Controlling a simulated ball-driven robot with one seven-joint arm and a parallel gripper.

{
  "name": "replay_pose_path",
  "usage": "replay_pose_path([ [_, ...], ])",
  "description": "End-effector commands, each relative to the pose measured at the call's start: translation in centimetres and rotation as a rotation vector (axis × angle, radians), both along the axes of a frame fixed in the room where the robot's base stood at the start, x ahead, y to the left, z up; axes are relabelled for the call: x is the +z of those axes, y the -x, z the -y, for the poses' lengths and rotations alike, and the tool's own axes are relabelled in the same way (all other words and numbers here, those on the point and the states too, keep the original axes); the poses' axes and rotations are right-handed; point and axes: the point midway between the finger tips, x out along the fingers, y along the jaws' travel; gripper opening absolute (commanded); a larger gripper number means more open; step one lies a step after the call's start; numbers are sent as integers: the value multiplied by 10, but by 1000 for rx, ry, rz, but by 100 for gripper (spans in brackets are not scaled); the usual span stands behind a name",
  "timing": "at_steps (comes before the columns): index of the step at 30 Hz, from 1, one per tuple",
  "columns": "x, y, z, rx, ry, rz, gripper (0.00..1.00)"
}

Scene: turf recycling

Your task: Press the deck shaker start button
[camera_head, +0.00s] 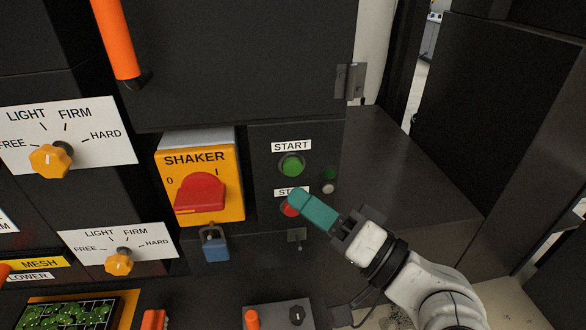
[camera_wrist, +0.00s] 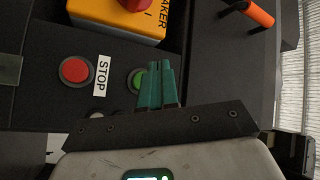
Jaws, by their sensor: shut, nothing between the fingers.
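The green start button (camera_head: 292,166) sits under a white START label (camera_head: 291,146) on a dark panel. The red stop button (camera_head: 290,209) is below it, partly covered by my gripper in the head view. My gripper (camera_head: 295,199) has teal fingers, closed together and empty, with tips over the STOP label and the upper edge of the red button in that view. In the wrist view the fingers (camera_wrist: 160,66) partly cover the green button (camera_wrist: 135,79), and the red button (camera_wrist: 75,70) is clear to the left. Contact with the panel cannot be told.
The yellow SHAKER switch box (camera_head: 200,157) with a red handle is left of the buttons, with a blue padlock (camera_head: 215,246) below. Small green and white round fittings (camera_head: 328,181) sit to the right. An orange handle (camera_head: 118,40) stands out upper left.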

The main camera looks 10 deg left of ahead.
Motion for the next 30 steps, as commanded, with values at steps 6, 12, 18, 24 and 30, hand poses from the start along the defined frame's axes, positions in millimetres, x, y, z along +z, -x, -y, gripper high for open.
replay_pose_path([
  [6, -1, -22, -6, -1, -1, 0, 0],
  [12, 0, -31, -9, -1, -1, 0, 0],
  [18, 0, -32, -9, -1, -1, 0, 0],
  [24, 0, -31, -9, -1, -1, 0, 0],
  [30, 0, -31, -9, 0, 0, 0, 0],
])
